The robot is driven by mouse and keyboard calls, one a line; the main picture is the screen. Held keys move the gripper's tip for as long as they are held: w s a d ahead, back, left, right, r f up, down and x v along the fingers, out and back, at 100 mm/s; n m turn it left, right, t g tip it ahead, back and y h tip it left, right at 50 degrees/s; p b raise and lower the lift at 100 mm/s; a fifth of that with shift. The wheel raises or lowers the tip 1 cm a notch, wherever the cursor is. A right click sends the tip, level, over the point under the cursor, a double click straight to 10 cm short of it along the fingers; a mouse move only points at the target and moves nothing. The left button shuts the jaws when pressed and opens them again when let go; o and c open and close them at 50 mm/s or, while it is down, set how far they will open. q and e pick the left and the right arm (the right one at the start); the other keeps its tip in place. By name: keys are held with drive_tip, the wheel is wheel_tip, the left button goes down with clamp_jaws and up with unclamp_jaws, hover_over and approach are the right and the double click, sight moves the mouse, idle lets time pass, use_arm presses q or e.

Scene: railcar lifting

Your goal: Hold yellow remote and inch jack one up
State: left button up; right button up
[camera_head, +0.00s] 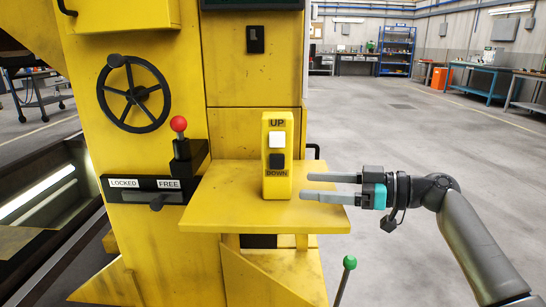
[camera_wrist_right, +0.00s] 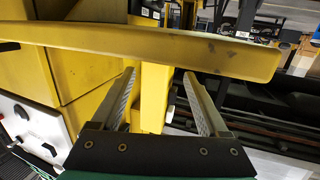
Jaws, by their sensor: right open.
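The yellow remote (camera_head: 267,155) stands upright on the yellow shelf (camera_head: 215,212). It has a white button marked UP and a black button marked DOWN. My right gripper (camera_head: 304,187) is open and empty, just right of the remote, with its fingers pointing left towards it. A narrow gap shows between the fingertips and the remote. In the right wrist view, which looks upside down, the remote (camera_wrist_right: 154,98) appears between the two open fingers, below the shelf edge (camera_wrist_right: 230,54) in the picture. My left gripper is not in view.
A yellow column with a black handwheel (camera_head: 134,94), a red-knobbed lever (camera_head: 179,124) and a LOCKED/FREE plate (camera_head: 145,184) stands left and behind. A green-knobbed lever (camera_head: 349,262) rises below the shelf's right side. An open pit lies left. The floor (camera_head: 400,120) is clear at right.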

sight(282, 183)
drive_tip(key=x, duration=0.2)
drive_tip(key=shift+w+a, duration=0.1)
drive_tip(key=shift+a, duration=0.3)
drive_tip(key=shift+x, duration=1)
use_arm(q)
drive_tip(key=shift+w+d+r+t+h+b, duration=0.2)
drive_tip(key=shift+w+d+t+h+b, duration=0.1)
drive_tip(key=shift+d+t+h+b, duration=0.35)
use_arm(e)
drive_tip(key=shift+x, duration=1.25)
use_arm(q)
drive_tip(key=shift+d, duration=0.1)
use_arm(e)
drive_tip(key=c, duration=1)
drive_tip(key=shift+c, duration=0.2)
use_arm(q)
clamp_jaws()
